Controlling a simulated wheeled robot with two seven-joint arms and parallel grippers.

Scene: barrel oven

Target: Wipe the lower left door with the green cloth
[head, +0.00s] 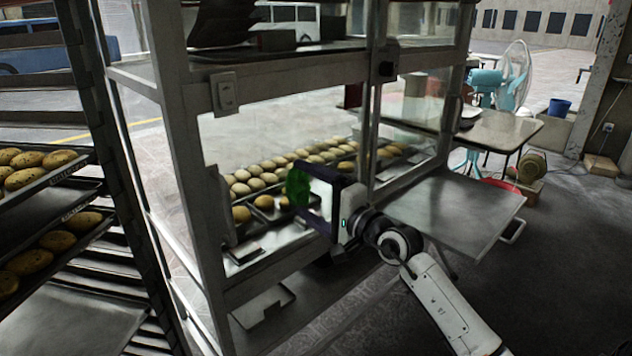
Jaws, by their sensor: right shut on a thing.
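The lower left door (282,118) is a glass pane in a grey metal frame on the cabinet in the middle of the head view. Rolls on trays show through it. My right gripper (308,190) is in front of the middle of this door, its arm coming in from the lower right. It is shut on the green cloth (297,187), a small dark green patch at the fingertips on the door side. I cannot tell whether the cloth touches the glass. The gripper body hides part of the door. My left gripper is out of view.
A rack (88,190) with trays of loaves stands close on the left. A flat metal shelf (455,212) juts out right of the gripper. A table (500,132) and a turquoise fan (513,80) stand farther back. The floor at right is mostly clear.

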